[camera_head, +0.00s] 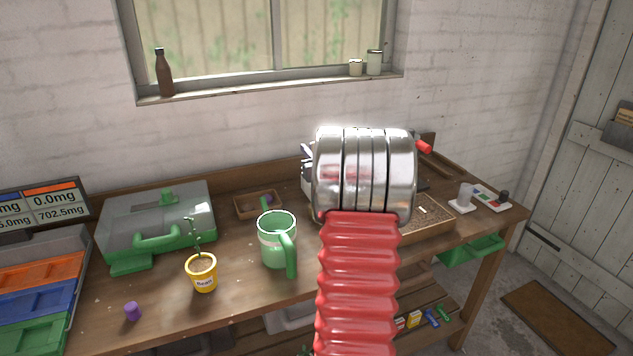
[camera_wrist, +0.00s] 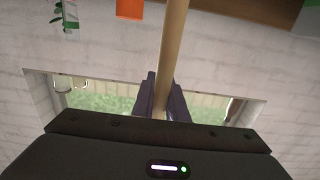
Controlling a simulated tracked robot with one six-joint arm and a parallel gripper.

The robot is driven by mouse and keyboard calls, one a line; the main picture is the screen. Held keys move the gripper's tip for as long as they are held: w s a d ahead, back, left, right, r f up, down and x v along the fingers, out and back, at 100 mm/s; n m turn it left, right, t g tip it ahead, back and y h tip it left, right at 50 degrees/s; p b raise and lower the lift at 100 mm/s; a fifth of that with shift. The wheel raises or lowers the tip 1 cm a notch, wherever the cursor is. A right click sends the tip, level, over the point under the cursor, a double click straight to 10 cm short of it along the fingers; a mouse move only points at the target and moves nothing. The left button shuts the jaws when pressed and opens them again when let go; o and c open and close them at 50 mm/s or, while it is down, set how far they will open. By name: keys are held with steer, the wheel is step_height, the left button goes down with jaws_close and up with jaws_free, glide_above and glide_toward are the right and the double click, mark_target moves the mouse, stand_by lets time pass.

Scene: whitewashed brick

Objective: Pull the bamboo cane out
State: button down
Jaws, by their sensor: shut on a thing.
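The bamboo cane (camera_wrist: 173,38) is a tan rod in the wrist view. It runs from between my jaws up to the top edge of the picture. My gripper (camera_wrist: 163,92) is shut on it, with one dark finger on each side. Where the cane's far end sits is out of the wrist view. In the head view my red and silver arm hides the cane and most of my gripper. A yellow pot (camera_head: 202,275) with a bean seedling stands on the bench, with no cane seen in it.
A green mug (camera_head: 277,240), a green case (camera_head: 160,225) and a small wooden tray (camera_head: 243,207) share the wooden bench. A purple knob-like piece (camera_head: 132,311) lies at the front left. An orange object (camera_wrist: 130,8) is beside the cane in the wrist view. The window ledge (camera_head: 270,87) is behind.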

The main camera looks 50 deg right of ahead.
step_height(320, 180, up, 7)
steer(key=v, duration=1.3)
steer(key=shift+s+a, duration=0.15)
steer(key=shift+s, duration=0.2)
stand_by(0.7)
